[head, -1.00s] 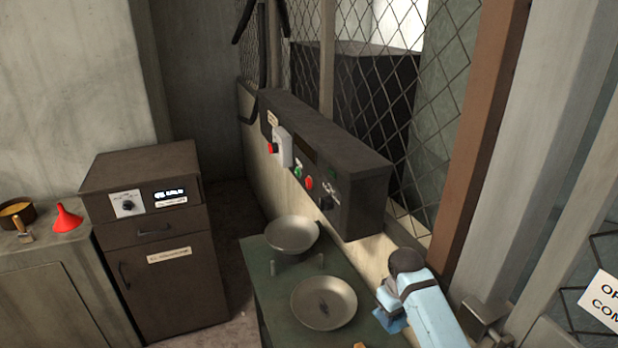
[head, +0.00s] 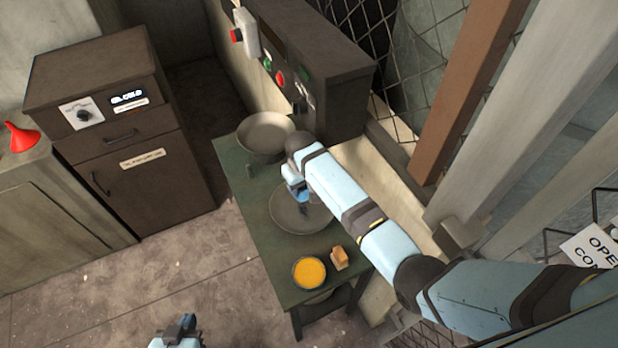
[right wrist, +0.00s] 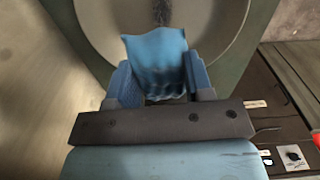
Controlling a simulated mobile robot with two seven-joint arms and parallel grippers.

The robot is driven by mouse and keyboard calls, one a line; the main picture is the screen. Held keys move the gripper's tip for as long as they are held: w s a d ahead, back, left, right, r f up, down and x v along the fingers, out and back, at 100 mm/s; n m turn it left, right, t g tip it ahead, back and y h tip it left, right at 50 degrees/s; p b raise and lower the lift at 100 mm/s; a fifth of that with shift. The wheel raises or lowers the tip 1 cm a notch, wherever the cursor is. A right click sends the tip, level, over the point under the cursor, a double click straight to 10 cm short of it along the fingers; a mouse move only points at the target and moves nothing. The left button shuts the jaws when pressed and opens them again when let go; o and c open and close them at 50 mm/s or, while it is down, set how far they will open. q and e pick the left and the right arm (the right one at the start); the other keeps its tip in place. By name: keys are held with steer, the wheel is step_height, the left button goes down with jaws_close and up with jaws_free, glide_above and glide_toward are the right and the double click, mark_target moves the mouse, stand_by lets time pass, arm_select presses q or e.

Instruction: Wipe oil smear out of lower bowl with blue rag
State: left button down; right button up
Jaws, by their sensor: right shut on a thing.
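The lower bowl (head: 285,215) is a wide, shallow, grey metal bowl on the green table, partly covered by my right arm. My right gripper (head: 302,196) is over it. In the right wrist view the gripper (right wrist: 158,88) is shut on the blue rag (right wrist: 155,55), which spreads out beyond the fingers in front of the bowl (right wrist: 215,25). The dark oil smear (right wrist: 162,12) shows in the bowl just past the rag's edge. I cannot tell whether the rag touches the bowl. My left gripper (head: 182,330) is low at the bottom edge, far from the bowl; its jaw state is unclear.
A second bowl (head: 265,133) stands behind on the green table (head: 245,200). A bowl of yellow-orange contents (head: 309,272) and a small tan block (head: 339,258) sit at the front. A control box (head: 310,70) with buttons borders the back. A brown cabinet (head: 110,130) is left.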

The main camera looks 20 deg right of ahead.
mark_target(302, 207)
steer(key=shift+w+a+f, duration=0.1)
steer(key=shift+s+f+b, duration=0.2)
steer(key=shift+f+b, duration=0.25)
steer(key=shift+f, duration=0.2)
step_height(302, 207, down, 4)
steer(key=b, duration=0.3)
steer(key=shift+f, duration=0.15)
steer(key=shift+f+b, duration=0.1)
steer(key=shift+b, duration=0.25)
steer(key=shift+f+b, duration=0.4)
steer(key=shift+f, duration=0.6)
